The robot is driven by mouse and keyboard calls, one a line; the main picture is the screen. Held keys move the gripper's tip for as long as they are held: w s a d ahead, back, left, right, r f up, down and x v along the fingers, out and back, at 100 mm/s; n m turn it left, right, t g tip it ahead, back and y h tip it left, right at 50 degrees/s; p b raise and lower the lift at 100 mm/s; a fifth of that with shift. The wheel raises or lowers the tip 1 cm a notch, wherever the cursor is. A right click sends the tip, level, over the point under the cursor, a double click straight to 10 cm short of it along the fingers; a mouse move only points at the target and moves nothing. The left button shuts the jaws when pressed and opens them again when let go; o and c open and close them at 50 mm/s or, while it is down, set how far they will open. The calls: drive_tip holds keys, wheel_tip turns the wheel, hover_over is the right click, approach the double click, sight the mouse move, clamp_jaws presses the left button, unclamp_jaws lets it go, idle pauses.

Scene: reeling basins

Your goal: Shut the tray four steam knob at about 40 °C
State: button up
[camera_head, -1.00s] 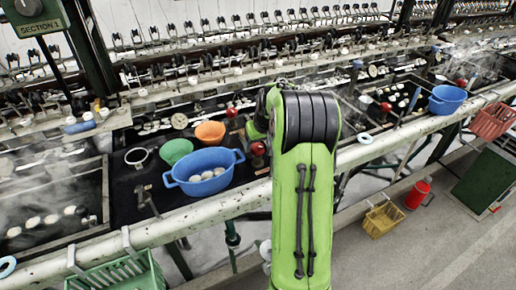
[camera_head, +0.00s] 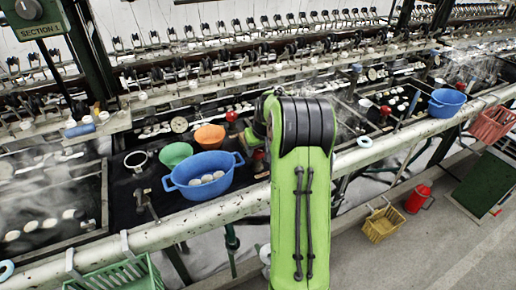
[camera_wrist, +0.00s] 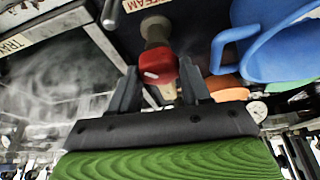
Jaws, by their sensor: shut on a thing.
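In the wrist view, a red knob (camera_wrist: 158,65) on a brass-coloured valve stem sits between the two fingers of my gripper (camera_wrist: 159,80). The gripper is shut on it. A label reading STEAM (camera_wrist: 155,25) is on the dark panel just beyond the knob. A partly cut-off label starting with TRA (camera_wrist: 12,45) is at the left. In the head view, my green arm hides the gripper; a red knob (camera_head: 258,154) shows partly beside the arm. A round dial gauge (camera_head: 179,124) stands at the back of the panel; its reading is too small to tell.
A blue basin (camera_head: 203,174) with white cocoons, an orange bowl (camera_head: 209,136) and a green bowl (camera_head: 175,154) stand left of my arm. The blue basin's handle is close to the gripper in the wrist view. A pale rail (camera_head: 205,213) runs along the front. Steam rises from the left basin.

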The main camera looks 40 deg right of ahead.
drive_tip(key=m, duration=0.2)
drive_tip(key=m+h, duration=0.1)
drive_tip(key=m, duration=0.1)
drive_tip(key=shift+w+a+m+g+h, duration=0.15)
drive_tip(key=shift+m+g+h, duration=0.15)
drive_tip(key=shift+g, duration=0.1)
drive_tip(key=shift+m+g+h+p, duration=0.4)
drive_tip(key=shift+m+g+p, duration=0.25)
drive_tip(key=shift+m, duration=1.15)
drive_tip(key=o, duration=1.1)
drive_tip(key=shift+c, duration=0.2)
drive_tip(key=shift+r, duration=0.1)
drive_tip(key=p+v, duration=0.3)
drive_tip(key=v, duration=1.2)
drive_tip(key=shift+r, duration=0.3)
